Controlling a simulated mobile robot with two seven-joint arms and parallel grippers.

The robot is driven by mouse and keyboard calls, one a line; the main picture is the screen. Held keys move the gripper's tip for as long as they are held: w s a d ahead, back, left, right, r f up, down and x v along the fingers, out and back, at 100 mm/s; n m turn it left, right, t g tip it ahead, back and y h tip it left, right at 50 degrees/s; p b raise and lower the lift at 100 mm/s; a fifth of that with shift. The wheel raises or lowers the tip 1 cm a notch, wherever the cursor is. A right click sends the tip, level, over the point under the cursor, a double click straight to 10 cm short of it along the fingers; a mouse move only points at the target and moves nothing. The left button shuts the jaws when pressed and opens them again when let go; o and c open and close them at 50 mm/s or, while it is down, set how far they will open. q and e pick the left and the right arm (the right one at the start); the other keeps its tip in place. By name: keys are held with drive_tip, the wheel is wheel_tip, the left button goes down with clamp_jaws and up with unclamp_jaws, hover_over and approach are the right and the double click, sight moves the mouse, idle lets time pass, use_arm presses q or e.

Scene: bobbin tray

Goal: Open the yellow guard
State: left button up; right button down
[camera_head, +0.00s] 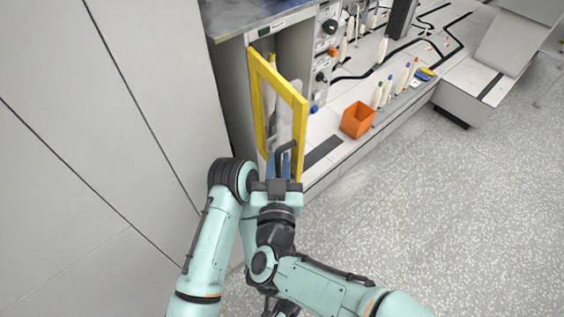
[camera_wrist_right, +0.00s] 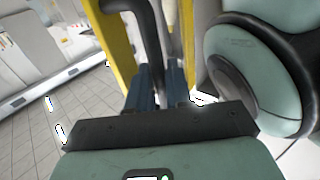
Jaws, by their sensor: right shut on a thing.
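The yellow guard (camera_head: 299,125) is a tall yellow frame with a see-through middle. It stands at the front of a grey bay, angled out from it, with its far post by the bay's left wall. My right gripper (camera_head: 278,163) is at the lower part of the guard, its blue fingers shut on the dark handle (camera_head: 287,147). In the right wrist view, the fingers (camera_wrist_right: 160,88) are around the handle (camera_wrist_right: 149,35), beside the yellow frame (camera_wrist_right: 116,45). The exact contact is partly hidden. My left arm bends at the left; its gripper cannot be made out clearly.
An orange bin (camera_head: 357,120) stands on the bench right of the guard, with several bottles (camera_head: 381,93) behind it. A tall grey wall panel (camera_head: 115,110) is close on the left. The speckled floor (camera_head: 430,210) to the right is clear.

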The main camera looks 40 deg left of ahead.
drive_tip(key=shift+r, duration=0.1)
drive_tip(key=c, duration=1.2)
unclamp_jaws()
drive_tip(key=shift+w, duration=0.1)
use_arm(q)
drive_tip(key=shift+s+d+r+p, duration=0.3)
drive_tip(key=shift+s+r, duration=0.1)
drive_tip(key=shift+s, duration=0.1)
use_arm(e)
drive_tip(key=v, duration=1.3)
drive_tip(key=shift+s+d, duration=0.1)
drive_tip(key=shift+s, duration=0.1)
